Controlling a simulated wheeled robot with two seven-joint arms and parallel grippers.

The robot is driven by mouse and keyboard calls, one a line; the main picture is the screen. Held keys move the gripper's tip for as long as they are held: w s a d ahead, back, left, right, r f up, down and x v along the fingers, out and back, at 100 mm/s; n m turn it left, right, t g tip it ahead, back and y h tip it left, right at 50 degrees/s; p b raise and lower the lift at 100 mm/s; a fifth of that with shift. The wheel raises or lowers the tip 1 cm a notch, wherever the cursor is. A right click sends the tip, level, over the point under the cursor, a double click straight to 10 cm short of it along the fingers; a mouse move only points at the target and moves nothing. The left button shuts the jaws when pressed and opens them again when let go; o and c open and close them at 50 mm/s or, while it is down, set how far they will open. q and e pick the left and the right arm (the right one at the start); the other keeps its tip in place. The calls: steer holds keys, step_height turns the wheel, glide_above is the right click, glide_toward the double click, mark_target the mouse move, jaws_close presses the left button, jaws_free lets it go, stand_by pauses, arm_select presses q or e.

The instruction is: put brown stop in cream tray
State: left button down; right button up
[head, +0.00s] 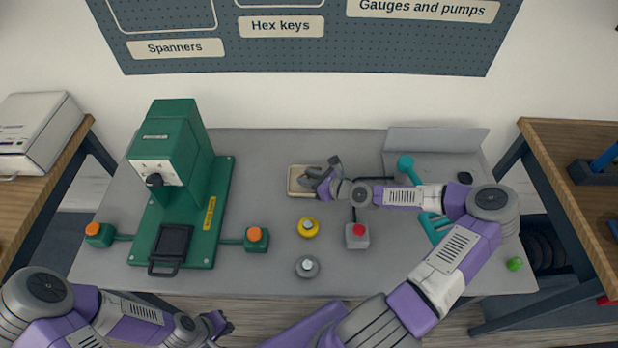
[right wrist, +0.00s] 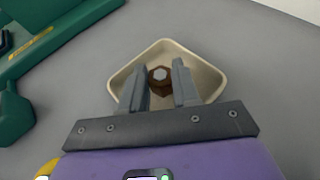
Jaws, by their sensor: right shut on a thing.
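The cream tray (head: 293,191) lies on the grey bench, right of the green machine; it also fills the middle of the right wrist view (right wrist: 203,58). The brown stop (right wrist: 160,82), with a pale hex top, shows between the fingers of my right gripper (right wrist: 160,86), inside the tray's outline. My right gripper (head: 318,182) is shut on it at the tray; whether the stop touches the tray floor I cannot tell. The stop is hidden in the head view. My left gripper (head: 221,325) is low, in front of the bench edge; its fingers are too small to read.
A yellow stop (head: 308,228) and a grey stop (head: 307,267) stand in front of the tray. A red-button box (head: 357,237) stands near my right arm. The green machine (head: 180,180) fills the left. Teal pieces (head: 405,165) lie at the right.

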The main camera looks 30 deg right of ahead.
steer(key=o, duration=1)
steer(key=shift+f, duration=0.1)
steer(key=shift+s+d+r, duration=0.15)
steer(key=shift+s+r, duration=0.1)
steer(key=p+v, duration=0.3)
steer(key=v, duration=0.8)
steer(key=shift+s+r+p, duration=0.1)
steer(key=shift+s+p, duration=0.1)
steer(key=shift+p, duration=0.2)
